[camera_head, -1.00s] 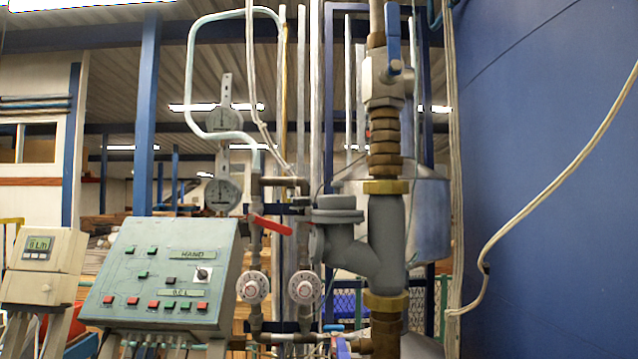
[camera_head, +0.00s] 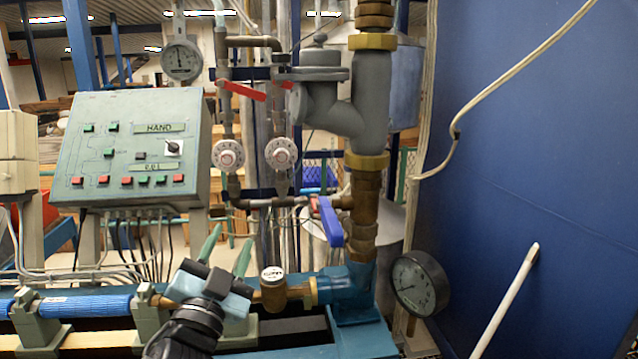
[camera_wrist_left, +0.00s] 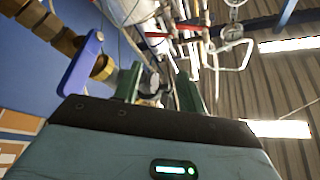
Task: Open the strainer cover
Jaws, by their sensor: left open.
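The grey strainer (camera_head: 345,110) is a Y-shaped body on the vertical pipe right of centre in the head view. Its round cover (camera_head: 319,66) sits on top of the slanted branch, with a small knob on it, and looks seated. My left gripper (camera_head: 228,242) is in the lower middle of the head view, below and left of the strainer. Its two green fingers point up, apart and empty. The fingers also show in the left wrist view (camera_wrist_left: 158,88), with a gap between them. My right gripper is not in view.
A blue valve handle (camera_head: 328,222) juts out below the strainer, and red handles (camera_head: 242,90) are to its left. A pressure gauge (camera_head: 419,284) is at the lower right. The control panel (camera_head: 130,150) stands at the left. A blue wall (camera_head: 540,180) closes off the right.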

